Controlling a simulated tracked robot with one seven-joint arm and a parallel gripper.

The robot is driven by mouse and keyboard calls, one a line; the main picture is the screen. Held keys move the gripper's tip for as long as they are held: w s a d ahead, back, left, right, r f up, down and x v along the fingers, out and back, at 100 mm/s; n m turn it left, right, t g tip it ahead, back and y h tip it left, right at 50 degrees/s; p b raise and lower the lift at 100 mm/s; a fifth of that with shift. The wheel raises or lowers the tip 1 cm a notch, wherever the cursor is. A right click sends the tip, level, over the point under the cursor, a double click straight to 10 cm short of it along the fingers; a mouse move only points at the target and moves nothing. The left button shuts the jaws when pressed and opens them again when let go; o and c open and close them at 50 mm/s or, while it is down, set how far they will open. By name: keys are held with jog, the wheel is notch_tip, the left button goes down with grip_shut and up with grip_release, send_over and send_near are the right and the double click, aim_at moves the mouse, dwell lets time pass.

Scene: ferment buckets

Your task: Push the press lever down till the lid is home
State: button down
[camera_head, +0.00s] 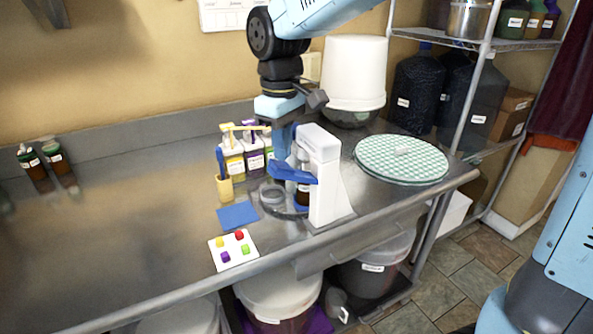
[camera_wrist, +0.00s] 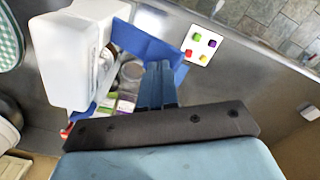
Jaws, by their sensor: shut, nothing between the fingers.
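The press (camera_head: 325,178) is a white upright body on the metal bench, with a blue lever (camera_head: 290,174) sticking out to the left. A small dark brown jar (camera_head: 302,193) stands below the lever, mostly hidden; I cannot tell how its lid sits. My gripper (camera_head: 283,153) is shut and empty, pointing down just above and behind the lever. In the wrist view the blue fingers (camera_wrist: 158,70) are together beside the blue lever (camera_wrist: 148,42), and the white press body (camera_wrist: 85,58) is at left. I cannot tell whether fingers and lever touch.
Bottles with yellow and purple contents (camera_head: 243,150) stand behind the press. A checked round cover (camera_head: 402,160) is right. The left bench is largely clear.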

jog(key=shift+r, duration=2.9)
jog(key=s+d+r+m+t, duration=0.1)
jog(key=d+m, duration=0.2)
jog(key=d, duration=0.5)
jog(key=s+d+m+t, duration=0.1)
jog(key=d+m+t, duration=0.15)
jog(key=d, duration=0.55)
jog(key=s+d+f+m+t, duration=0.2)
jog(key=s+d+m, duration=0.5)
jog(key=d, duration=0.7)
jog(key=shift+s+d+f, duration=0.2)
jog(key=shift+s+f, duration=0.4)
jog(key=shift+s, duration=0.3)
